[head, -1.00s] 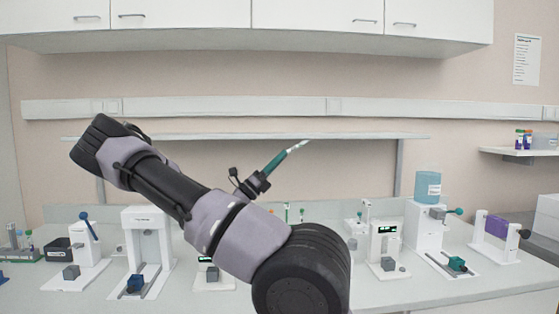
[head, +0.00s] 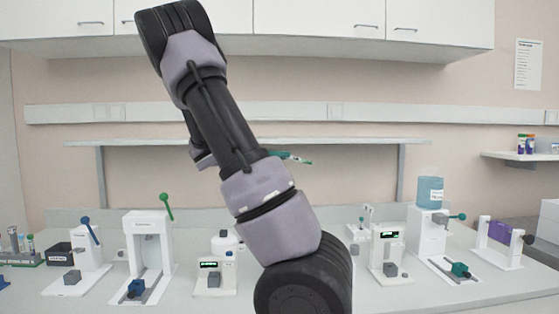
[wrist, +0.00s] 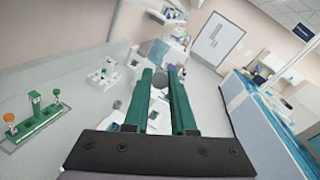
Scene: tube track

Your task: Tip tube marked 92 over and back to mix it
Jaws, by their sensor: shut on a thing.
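My gripper (wrist: 160,80) has green fingers and is shut on a small tube. The tube shows as a grey round end (wrist: 159,82) between the fingertips in the wrist view. In the head view my gripper (head: 284,155) shows just right of my forearm, above the bench, with a short pale piece of the tube (head: 304,161) at its tips. The tube looks tilted, close to level. Its marking cannot be read, and my arm hides most of the gripper.
Bench devices stand below: a blue-levered press (head: 88,260), a tall white press (head: 150,245), a display unit (head: 384,250) and a dispenser with a blue bottle (head: 430,192). A tube rack (head: 22,258) is far left. A wall shelf (head: 330,143) runs behind my gripper.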

